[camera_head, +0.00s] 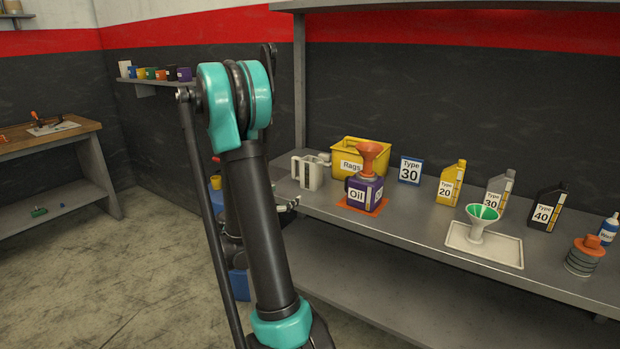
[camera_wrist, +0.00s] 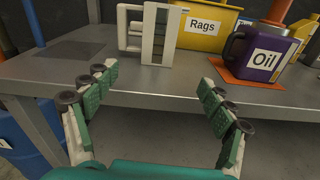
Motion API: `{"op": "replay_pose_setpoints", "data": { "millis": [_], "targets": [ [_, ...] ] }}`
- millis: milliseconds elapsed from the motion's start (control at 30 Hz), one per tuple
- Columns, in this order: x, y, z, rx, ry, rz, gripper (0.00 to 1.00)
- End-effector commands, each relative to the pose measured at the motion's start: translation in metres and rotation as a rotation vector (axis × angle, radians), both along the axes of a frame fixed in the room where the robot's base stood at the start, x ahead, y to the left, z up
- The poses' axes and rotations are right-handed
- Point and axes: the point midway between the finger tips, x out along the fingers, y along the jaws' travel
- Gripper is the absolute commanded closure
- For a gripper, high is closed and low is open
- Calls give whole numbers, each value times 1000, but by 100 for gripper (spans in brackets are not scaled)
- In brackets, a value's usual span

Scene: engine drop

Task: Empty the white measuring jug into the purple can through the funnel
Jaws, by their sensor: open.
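The white measuring jug (camera_head: 311,172) stands upright on the metal bench at its left end, with its handle to the left. It also shows in the wrist view (camera_wrist: 166,32), beyond my fingertips. The purple can (camera_head: 363,191), labelled Oil, stands on an orange mat (camera_head: 378,208) right of the jug. An orange funnel (camera_head: 370,155) sits in the can's top. The can's lower part shows in the wrist view (camera_wrist: 235,48). My gripper (camera_wrist: 155,84) is open and empty in front of the bench edge, apart from the jug. What the jug holds is not visible.
A yellow Rags bin (camera_head: 346,151) stands behind the jug and can. Farther right are several oil bottles, a green funnel (camera_head: 483,215) on a white tray (camera_head: 454,237) and an orange-topped canister (camera_head: 585,257). A blue barrel (camera_wrist: 22,145) stands left of the bench.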

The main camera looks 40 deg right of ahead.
Motion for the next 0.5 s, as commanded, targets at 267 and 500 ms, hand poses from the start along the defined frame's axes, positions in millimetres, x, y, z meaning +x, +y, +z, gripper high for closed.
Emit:
{"op": "replay_pose_setpoints", "data": {
  "millis": [267,500],
  "targets": [
    [14,-22,6,-95,71,-1,17],
    [31,-66,5,-92,69,-1,17]
  ]
}}
